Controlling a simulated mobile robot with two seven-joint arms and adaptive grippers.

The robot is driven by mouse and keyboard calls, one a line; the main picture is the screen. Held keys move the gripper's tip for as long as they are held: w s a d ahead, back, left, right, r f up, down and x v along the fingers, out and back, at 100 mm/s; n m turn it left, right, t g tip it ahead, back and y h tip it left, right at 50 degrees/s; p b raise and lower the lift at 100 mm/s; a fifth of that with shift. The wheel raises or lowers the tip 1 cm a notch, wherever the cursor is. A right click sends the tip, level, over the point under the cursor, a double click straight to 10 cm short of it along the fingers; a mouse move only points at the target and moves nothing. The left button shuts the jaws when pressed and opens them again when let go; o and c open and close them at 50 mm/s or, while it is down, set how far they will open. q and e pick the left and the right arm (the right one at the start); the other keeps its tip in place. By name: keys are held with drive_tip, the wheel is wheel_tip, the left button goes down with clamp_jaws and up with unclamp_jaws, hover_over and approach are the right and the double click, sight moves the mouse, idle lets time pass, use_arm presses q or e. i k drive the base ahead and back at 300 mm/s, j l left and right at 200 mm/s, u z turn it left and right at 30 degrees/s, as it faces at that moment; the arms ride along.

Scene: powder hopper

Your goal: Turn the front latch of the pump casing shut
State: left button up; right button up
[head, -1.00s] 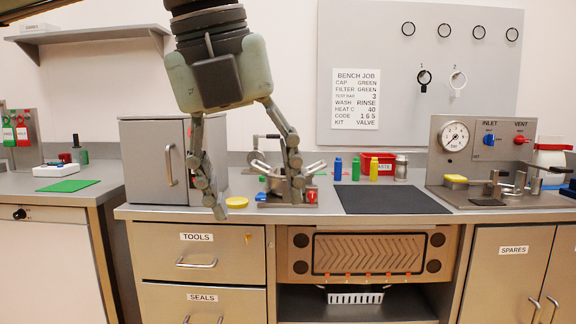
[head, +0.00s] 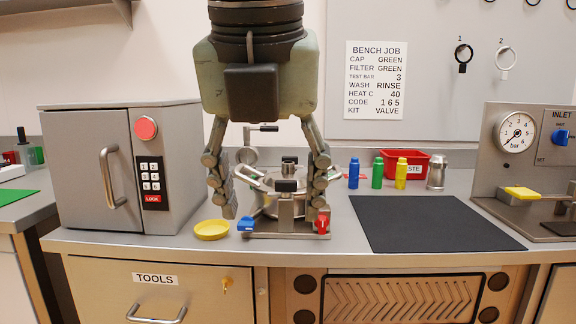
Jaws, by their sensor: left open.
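The pump casing (head: 268,206) is a round silver pot on a grey base plate on the bench. At its front stands a metal post with a short black-topped latch (head: 287,186); whether it is turned shut cannot be told. A similar black piece (head: 289,162) shows at the back, and curved light metal arms stick out at the sides. My left gripper (head: 273,203) points down, open and empty. Its fingers appear on either side of the casing and hide part of the side arms; contact cannot be told. My right gripper is out of view.
A blue lever (head: 246,223) and a red lever (head: 322,222) sit at the base's front corners. A yellow dish (head: 211,230) lies at left, beside a grey keypad cabinet (head: 84,170). A black mat (head: 430,224), small bottles and a red bin (head: 407,158) are at right.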

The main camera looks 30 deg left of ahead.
sight(283, 188)
drive_tip(key=i+j, duration=0.7)
drive_tip(key=i, duration=0.1)
